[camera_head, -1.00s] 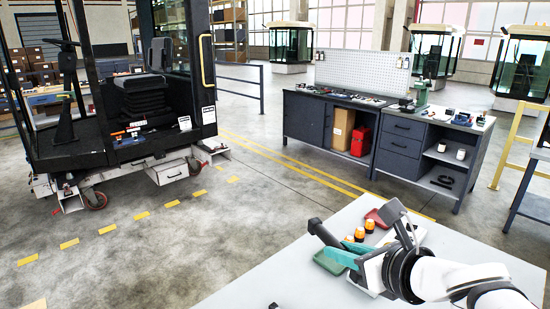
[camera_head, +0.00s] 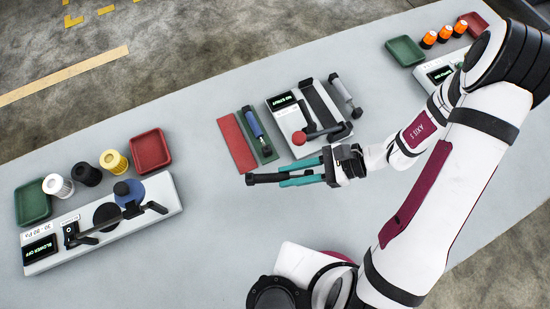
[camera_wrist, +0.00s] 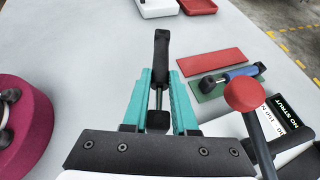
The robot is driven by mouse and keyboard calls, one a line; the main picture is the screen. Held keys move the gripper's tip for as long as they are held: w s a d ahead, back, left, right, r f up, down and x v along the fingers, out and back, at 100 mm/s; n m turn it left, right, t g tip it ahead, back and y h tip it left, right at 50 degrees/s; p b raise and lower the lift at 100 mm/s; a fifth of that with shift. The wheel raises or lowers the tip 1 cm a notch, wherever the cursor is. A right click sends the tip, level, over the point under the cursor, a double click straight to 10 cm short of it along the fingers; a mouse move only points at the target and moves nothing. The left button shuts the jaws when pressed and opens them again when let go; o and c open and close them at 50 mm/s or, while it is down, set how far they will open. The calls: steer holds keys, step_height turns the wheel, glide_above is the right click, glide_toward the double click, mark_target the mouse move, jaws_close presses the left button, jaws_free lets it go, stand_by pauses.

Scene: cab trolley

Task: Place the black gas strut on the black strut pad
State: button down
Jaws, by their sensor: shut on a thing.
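My gripper (camera_head: 284,178) is shut on the black gas strut (camera_head: 263,178), above the grey table. The strut also shows in the wrist view (camera_wrist: 161,48), its thick black end sticking out past the teal fingertips and its silver rod between the fingers. No pad in view is black or readably labelled as the black strut pad. A bare red pad (camera_head: 236,143) lies beyond and left of my gripper; it also shows in the wrist view (camera_wrist: 212,62). Beside it is a green pad (camera_head: 247,118) with a blue strut (camera_head: 255,124) lying on it.
A white fixture (camera_head: 287,117) with a "NO STRUT" display, red-knobbed lever (camera_head: 299,138) and black channel stands right of the pads; a grey strut (camera_head: 342,88) is beside it. A white blower fixture (camera_head: 165,190), coloured cylinders and trays are at left. Table around the red pad's left is clear.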

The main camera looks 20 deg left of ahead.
mark_target(277, 185)
steer(key=x, duration=0.3)
steer(key=shift+w+a+f, duration=0.15)
steer(key=shift+w+f, duration=0.05)
step_height(277, 185, down, 4)
steer(key=shift+a+f, duration=0.1)
steer(key=shift+a, duration=0.05)
steer(key=c, duration=0.7)
jaws_free()
